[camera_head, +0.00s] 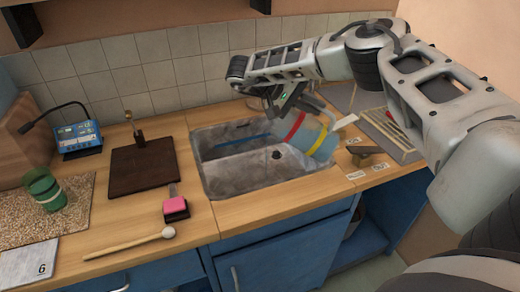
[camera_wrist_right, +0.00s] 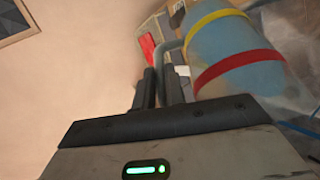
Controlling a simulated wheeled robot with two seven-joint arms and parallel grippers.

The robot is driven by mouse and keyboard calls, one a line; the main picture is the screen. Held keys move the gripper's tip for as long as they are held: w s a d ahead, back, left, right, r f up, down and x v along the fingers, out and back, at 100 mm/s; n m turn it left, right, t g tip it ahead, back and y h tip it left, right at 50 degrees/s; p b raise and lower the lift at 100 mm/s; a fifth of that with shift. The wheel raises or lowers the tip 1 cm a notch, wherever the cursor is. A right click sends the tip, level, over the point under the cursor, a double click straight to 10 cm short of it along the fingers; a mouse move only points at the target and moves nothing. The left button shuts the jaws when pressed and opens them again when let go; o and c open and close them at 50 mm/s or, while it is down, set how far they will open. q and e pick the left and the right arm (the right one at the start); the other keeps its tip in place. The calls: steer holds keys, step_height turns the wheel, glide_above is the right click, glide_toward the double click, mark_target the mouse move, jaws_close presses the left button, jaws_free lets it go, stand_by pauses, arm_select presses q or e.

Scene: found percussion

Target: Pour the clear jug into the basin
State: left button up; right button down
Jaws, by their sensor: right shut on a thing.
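The clear jug (camera_head: 308,134) has a red band and a yellow band and looks pale blue inside. It is strongly tilted at the right end of the grey metal basin (camera_head: 215,180), partly over it. My right gripper (camera_head: 288,104) is shut on the jug's handle from above. In the right wrist view, the fingers (camera_wrist_right: 160,90) close on the grey handle beside the jug body (camera_wrist_right: 222,52). I see no clear stream, and cannot tell whether liquid leaves the jug. A blue strip (camera_head: 243,141) lies in the basin. My left gripper is out of view.
Left of the basin are a dark board (camera_head: 143,170), a pink-sided block (camera_head: 175,208), a mallet (camera_head: 130,243), a green cup (camera_head: 44,188) and a blue device (camera_head: 78,138). A brown piece (camera_head: 369,157) and a grey tray (camera_head: 388,135) lie to its right.

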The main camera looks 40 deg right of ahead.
mark_target(293, 110)
steer(key=shift+w+a+f+g+h, duration=0.5)
steer(key=shift+w+f, duration=0.2)
stand_by(1.1)
arm_select(q)
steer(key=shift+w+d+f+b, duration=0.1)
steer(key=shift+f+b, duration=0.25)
steer(key=shift+b, duration=0.25)
arm_select(e)
steer(key=shift+w+a+f+n+g+h, duration=0.1)
steer(key=shift+w+a+n+g+h, duration=0.25)
steer(key=shift+w+a, duration=0.3)
arm_select(q)
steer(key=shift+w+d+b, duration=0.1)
steer(key=shift+b, duration=0.2)
arm_select(e)
steer(key=shift+w+f, duration=0.1)
steer(key=shift+w, duration=0.2)
arm_select(q)
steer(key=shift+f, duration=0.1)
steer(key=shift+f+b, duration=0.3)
steer(key=shift+b, duration=0.2)
arm_select(e)
steer(key=shift+w+a, duration=0.15)
steer(key=shift+w, duration=0.1)
